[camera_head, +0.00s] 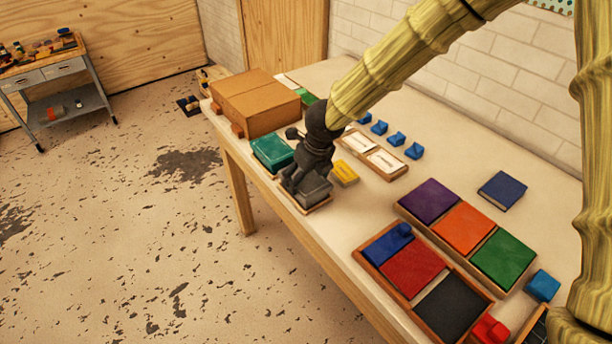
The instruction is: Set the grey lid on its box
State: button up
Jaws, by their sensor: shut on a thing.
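My gripper (298,180) is at the front left edge of the table, pointing down and shut on the grey lid (317,190). The lid is a small grey block, partly hidden by the dark fingers. Directly below it shows the light wooden edge of a shallow box (321,206). The lid looks over or within this edge; I cannot tell whether it rests there or is held slightly above. The inside of the box is hidden by the lid and gripper.
A teal-topped box (270,154) stands close left of my gripper, and a yellow block (345,173) close right. A cardboard box (256,102) is behind. Trays with coloured panels (400,287) fill the right front. Small blue blocks (396,139) stand farther back.

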jog(key=o, duration=0.9)
jog(key=shift+o, duration=0.2)
jog(key=v, duration=1.1)
jog(key=shift+r, duration=0.4)
